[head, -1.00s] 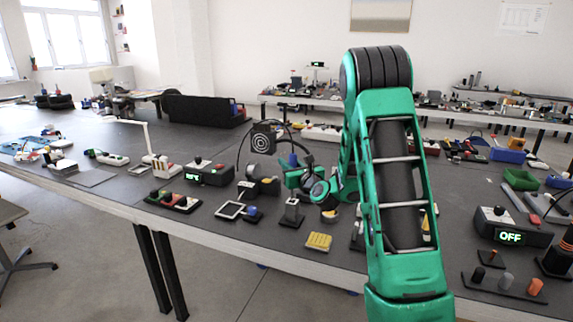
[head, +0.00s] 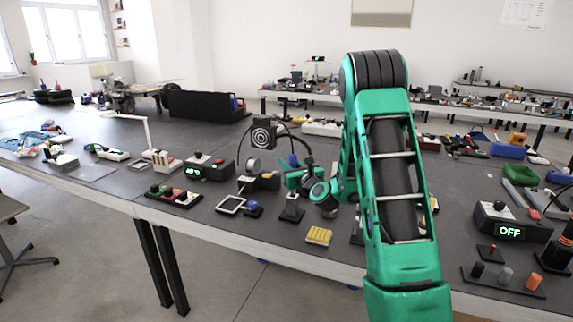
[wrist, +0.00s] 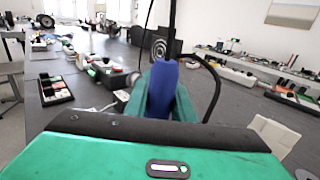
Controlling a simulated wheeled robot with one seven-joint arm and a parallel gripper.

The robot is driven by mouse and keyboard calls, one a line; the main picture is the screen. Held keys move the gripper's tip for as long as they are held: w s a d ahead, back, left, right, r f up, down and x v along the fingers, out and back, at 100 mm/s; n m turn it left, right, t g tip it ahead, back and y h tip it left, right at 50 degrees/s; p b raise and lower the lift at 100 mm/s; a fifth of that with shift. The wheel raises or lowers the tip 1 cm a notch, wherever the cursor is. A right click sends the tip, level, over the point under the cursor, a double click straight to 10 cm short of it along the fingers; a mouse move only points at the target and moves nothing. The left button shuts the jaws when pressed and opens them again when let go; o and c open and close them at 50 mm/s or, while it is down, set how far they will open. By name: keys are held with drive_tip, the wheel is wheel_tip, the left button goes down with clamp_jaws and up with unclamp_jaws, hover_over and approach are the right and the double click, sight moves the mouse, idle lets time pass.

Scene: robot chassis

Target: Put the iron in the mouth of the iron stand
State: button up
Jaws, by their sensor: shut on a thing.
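My gripper (head: 296,178) is shut on the blue-handled iron (head: 293,160), above the bench near its front edge. In the wrist view, the green fingers (wrist: 163,98) close around the iron's blue handle (wrist: 164,85), and a black cable rises from it. The iron's tip is hidden. A small dark stand with an upright post (head: 291,209) is just below my gripper in the head view; it looks like the iron stand, but its mouth cannot be made out. I cannot tell whether the iron touches it.
A black unit with a lit display (head: 208,168), a white-framed pad (head: 231,205) and a yellow block (head: 319,236) are nearby. A target-marked black box (head: 263,136) stands behind. Another unit reading OFF (head: 511,228) is at right. Open bench lies toward the back left.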

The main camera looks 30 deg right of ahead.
drive_tip(key=shift+f, duration=1.95)
drive_tip(key=o, duration=1)
drive_tip(key=shift+o, duration=0.2)
drive_tip(key=shift+s+a+f, duration=0.1)
drive_tip(key=shift+s, duration=2.45)
drive_tip(key=s, duration=0.5)
drive_tip(key=shift+s+a, duration=0.2)
drive_tip(key=shift+a, duration=0.2)
